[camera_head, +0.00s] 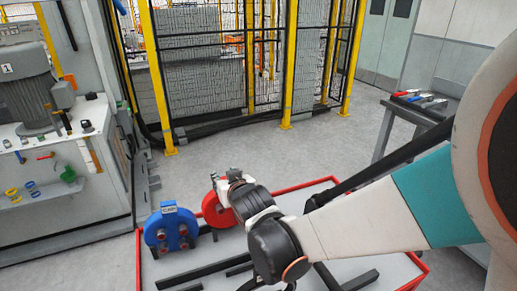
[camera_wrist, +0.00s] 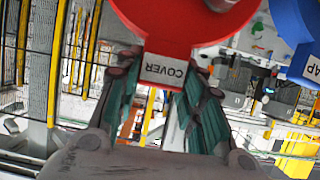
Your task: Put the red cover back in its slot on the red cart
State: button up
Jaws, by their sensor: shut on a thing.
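The red cover (camera_head: 211,211) is a round red piece with a white label, above or at the far side of the red cart (camera_head: 293,187). In the wrist view the red cover (camera_wrist: 178,22) has a tab labelled "COVER", upside down. My gripper (camera_wrist: 163,85) has its two green-padded fingers on either side of this tab and is shut on it. In the head view my gripper (camera_head: 236,181) is at the cover's top, partly hidden by my arm. I cannot tell whether the cover touches the cart, and its slot is not clearly visible.
A blue cap (camera_head: 171,229) stands on the cart just left of the cover; it also shows in the wrist view (camera_wrist: 296,35). Black bars (camera_head: 205,271) lie on the cart. A machine (camera_head: 55,130) stands left, a tool table (camera_head: 414,110) right, and yellow-post fencing (camera_head: 285,65) behind.

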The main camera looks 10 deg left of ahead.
jog(key=shift+f+b, duration=1.5)
jog(key=shift+f, duration=0.35)
jog(key=o, duration=1.2)
jog(key=shift+r, duration=0.1)
jog(key=shift+r, duration=0.1)
notch_tip(320, 180, up, 6)
jog(key=p, duration=0.6)
notch_tip(320, 180, up, 6)
jog(key=p, duration=0.5)
jog(key=w+d+f+m+h+b, duration=0.1)
jog(key=d+f+m+h, duration=0.1)
jog(key=d, duration=0.8)
jog(key=w+d+f+m+t+h+b, duration=0.1)
jog(key=d+f+m+h+b, duration=0.1)
jog(key=d, duration=0.8)
jog(key=w+d+f+m+h+b, duration=0.1)
jog(key=d+f+m+h, duration=0.1)
jog(key=d, duration=0.8)
jog(key=shift+f+m+h, duration=0.2)
jog(key=shift+m+h, duration=0.4)
jog(key=shift+h, duration=0.4)
